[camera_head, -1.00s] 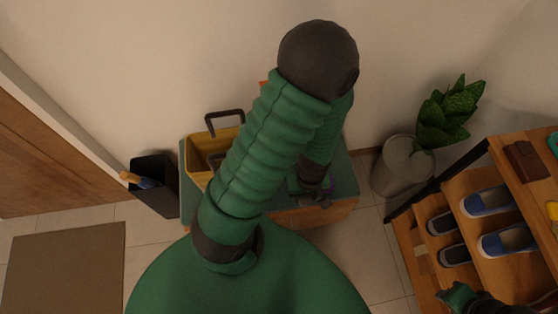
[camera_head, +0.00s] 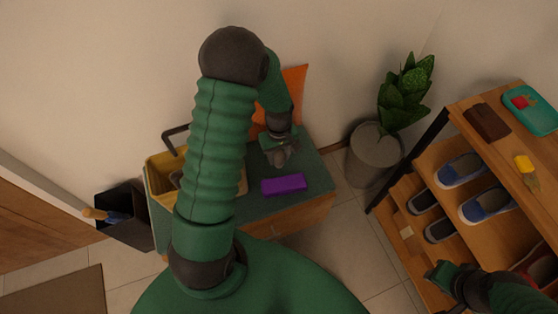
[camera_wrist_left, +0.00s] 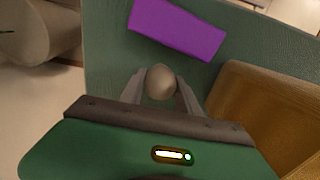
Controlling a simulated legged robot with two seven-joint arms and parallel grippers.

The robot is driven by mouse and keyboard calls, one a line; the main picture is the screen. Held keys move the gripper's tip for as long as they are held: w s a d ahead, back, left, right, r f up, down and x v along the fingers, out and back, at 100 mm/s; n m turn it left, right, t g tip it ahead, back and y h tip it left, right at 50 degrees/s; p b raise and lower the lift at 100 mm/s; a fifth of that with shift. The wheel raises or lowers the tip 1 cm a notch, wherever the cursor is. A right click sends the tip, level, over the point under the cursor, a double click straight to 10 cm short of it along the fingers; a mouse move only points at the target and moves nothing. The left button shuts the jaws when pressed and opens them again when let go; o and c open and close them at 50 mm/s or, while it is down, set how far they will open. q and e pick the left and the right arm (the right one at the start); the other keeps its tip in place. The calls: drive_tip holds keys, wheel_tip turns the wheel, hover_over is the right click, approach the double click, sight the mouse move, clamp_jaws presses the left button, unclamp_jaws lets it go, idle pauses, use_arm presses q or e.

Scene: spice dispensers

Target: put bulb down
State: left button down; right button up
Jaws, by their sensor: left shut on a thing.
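My left gripper (camera_head: 282,157) hangs over the green top of a wooden bench (camera_head: 315,172) at the back. In the left wrist view its two fingers (camera_wrist_left: 161,88) are shut on a rounded greyish-beige bulb (camera_wrist_left: 161,82). I cannot tell whether the bulb touches the green top. In the head view the bulb is too small to make out clearly. My right gripper (camera_head: 447,272) is at the lower right, in front of the shoe shelf, and its fingers are too small to judge.
A purple block (camera_head: 284,184) lies on the bench close to the left gripper. A yellow basket (camera_head: 160,180) stands at the bench's left, and an orange cushion (camera_head: 293,90) leans at the wall. A potted plant (camera_head: 375,155) and a shoe shelf (camera_head: 470,160) stand to the right.

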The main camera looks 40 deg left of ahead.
sight(278, 160)
use_arm(q)
drive_tip(key=f+b, duration=0.1)
drive_tip(key=f, duration=0.2)
drive_tip(key=shift+a, duration=0.2)
drive_tip(key=shift+r, duration=0.1)
drive_tip(key=c, duration=0.9)
unclamp_jaws()
drive_tip(key=shift+d, duration=0.1)
